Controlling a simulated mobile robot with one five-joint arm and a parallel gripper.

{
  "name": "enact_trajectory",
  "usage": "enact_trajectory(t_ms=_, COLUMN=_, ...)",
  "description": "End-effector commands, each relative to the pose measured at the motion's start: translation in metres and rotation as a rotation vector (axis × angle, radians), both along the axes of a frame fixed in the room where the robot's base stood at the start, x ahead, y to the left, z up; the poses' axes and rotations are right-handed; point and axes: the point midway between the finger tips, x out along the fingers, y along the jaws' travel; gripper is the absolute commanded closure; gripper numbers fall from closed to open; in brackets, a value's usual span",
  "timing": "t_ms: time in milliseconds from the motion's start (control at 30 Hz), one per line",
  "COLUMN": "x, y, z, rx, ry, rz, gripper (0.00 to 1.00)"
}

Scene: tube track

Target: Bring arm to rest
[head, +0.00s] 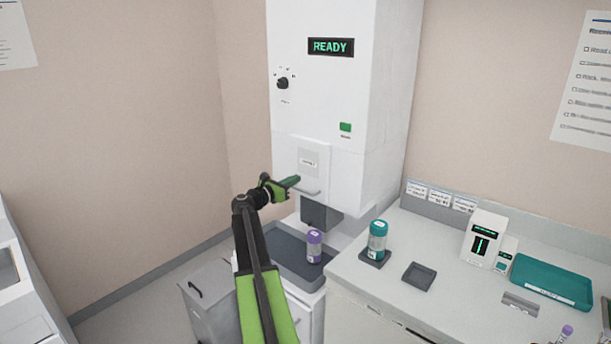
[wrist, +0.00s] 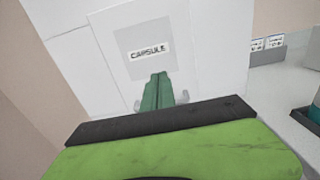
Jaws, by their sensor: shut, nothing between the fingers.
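My gripper (head: 291,182) is in front of the capsule door (head: 312,160) of the tall white machine (head: 335,95). Its green fingers are shut with nothing between them. In the wrist view my gripper (wrist: 158,92) shows just below the label on the capsule door (wrist: 120,48). The door looks closed, with a grey handle along its lower edge, partly behind the fingers. I cannot tell whether the fingers touch the handle. My arm stretches forward from the bottom of the head view.
A purple-capped container (head: 314,246) stands in the dark tray (head: 278,250) below the machine. A teal-capped container (head: 377,238) stands on a dark square base on the counter (head: 400,300). An empty dark holder (head: 419,276), a small white device (head: 483,238) and a teal tray (head: 551,282) are further right.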

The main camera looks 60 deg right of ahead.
Motion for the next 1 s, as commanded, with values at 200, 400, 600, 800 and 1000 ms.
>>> enact_trajectory(t_ms=200, x=0.006, y=0.049, z=-0.001, rx=0.001, ry=-0.001, rz=0.0, gripper=1.0)
enact_trajectory(t_ms=400, x=0.009, y=0.063, z=-0.002, rx=0.002, ry=-0.001, rz=-0.002, gripper=1.0)
enact_trajectory(t_ms=600, x=0.009, y=0.064, z=-0.002, rx=0.002, ry=-0.001, rz=-0.003, gripper=1.0)
enact_trajectory(t_ms=800, x=0.029, y=0.078, z=-0.002, rx=0.002, ry=-0.001, rz=0.027, gripper=1.0)
enact_trajectory(t_ms=1000, x=0.127, y=0.189, z=-0.007, rx=0.027, ry=-0.017, rz=0.207, gripper=1.0)
